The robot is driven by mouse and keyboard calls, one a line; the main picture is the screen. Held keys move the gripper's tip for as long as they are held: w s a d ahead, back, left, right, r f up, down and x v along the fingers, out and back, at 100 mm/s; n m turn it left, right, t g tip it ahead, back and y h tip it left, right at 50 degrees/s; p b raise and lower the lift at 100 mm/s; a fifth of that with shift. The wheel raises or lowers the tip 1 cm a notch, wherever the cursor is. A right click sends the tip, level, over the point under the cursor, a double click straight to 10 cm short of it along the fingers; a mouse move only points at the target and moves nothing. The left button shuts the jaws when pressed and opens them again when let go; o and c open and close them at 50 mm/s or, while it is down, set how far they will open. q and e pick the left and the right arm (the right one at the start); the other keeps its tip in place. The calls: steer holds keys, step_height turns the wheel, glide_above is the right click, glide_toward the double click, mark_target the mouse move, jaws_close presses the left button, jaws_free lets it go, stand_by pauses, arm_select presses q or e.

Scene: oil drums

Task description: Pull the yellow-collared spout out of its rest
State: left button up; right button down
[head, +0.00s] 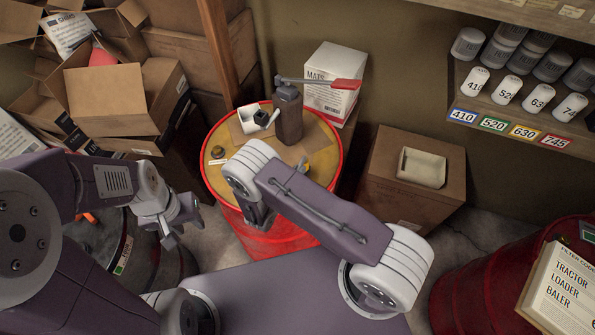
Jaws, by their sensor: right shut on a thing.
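A red drum (268,243) with a tan top stands in the middle. A dark pump (288,118) with a red-ended lever stands on its top. A small yellow part (306,166), seemingly the spout's collar, shows just behind my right forearm; the rest of the spout and its rest are hidden. My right gripper (258,216) points down at the drum's near side, shut, with its grip mostly hidden by my own wrist. My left gripper (178,222) is open and empty, left of the drum and apart from it.
A small white open box (254,119) and a dark cap (217,152) are on the drum top. Cardboard boxes (125,98) crowd the left. A brown carton (415,178) stands right, below a shelf of numbered canisters (507,90). Another red drum (470,290) is lower right.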

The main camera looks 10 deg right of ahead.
steer(key=shift+r, duration=0.1)
steer(key=shift+r+p, duration=1.05)
steer(key=shift+r, duration=0.4)
steer(key=shift+r+p, duration=0.4)
steer(key=shift+r, duration=0.2)
steer(key=shift+r+p, duration=0.6)
steer(key=shift+r, duration=0.4)
